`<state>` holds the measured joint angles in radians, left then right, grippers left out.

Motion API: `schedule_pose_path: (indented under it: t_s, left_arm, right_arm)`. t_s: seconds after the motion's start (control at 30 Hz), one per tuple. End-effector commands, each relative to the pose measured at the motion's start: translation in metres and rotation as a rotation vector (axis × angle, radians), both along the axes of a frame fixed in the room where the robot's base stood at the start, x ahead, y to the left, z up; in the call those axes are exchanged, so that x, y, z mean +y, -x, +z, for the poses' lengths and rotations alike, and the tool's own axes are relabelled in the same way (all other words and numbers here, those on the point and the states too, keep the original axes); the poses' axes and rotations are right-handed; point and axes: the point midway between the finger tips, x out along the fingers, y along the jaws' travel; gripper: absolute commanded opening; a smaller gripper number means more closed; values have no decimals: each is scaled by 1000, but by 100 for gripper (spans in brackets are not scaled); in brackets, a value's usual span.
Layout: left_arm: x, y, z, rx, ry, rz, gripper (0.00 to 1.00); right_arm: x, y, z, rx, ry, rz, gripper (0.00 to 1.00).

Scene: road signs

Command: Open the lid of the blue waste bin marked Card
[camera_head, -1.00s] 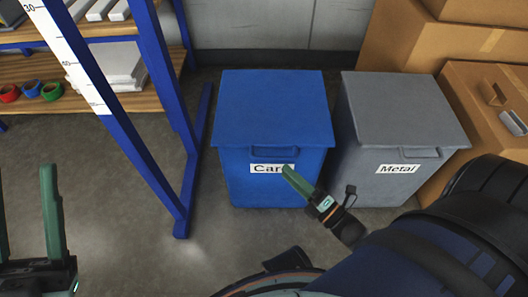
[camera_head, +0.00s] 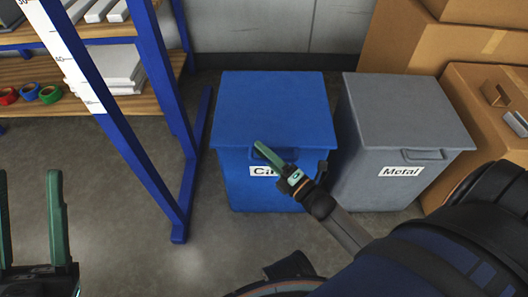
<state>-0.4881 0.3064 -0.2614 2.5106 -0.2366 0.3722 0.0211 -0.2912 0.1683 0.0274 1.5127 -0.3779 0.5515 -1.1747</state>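The blue waste bin (camera_head: 240,185) stands upright on the floor in the middle of the head view. Its flat blue lid (camera_head: 270,105) is closed. My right gripper (camera_head: 262,149) is in front of the bin, with a green finger over the lid's handle at the front edge. That finger partly hides the handle and the white Card label (camera_head: 259,171). I cannot tell whether it touches the handle, and the other finger does not show clearly. My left gripper (camera_head: 28,220) is at the lower left, open and empty, away from the bin.
The grey Metal bin (camera_head: 395,110) stands close to the right of the blue bin. Cardboard boxes (camera_head: 470,100) are stacked at the far right. A blue-framed shelf (camera_head: 165,120) with tape rolls (camera_head: 50,93) stands on the left. The grey floor (camera_head: 120,190) before the shelf is clear.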

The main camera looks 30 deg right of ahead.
Motion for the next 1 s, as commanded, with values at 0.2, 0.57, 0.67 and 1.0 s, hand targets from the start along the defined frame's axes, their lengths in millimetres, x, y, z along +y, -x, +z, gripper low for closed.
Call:
schedule_pose_path:
  t_s: [0.2, 0.57, 0.67, 1.0]
  left_arm:
    - [0, 0, 0, 0, 1, -1, 50]
    - [0, 0, 0, 1, 2, -1, 50]
    - [0, 0, 0, 1, 2, -1, 50]
    - [0, 0, 0, 0, 1, 0, 50]
  right_arm:
    - [0, 0, 0, 0, 0, 0, 15]
    - [0, 0, 1, -4, -1, 1, 0]
    - [0, 0, 2, -5, -1, 2, 0]
    - [0, 0, 3, -10, -1, 2, 0]
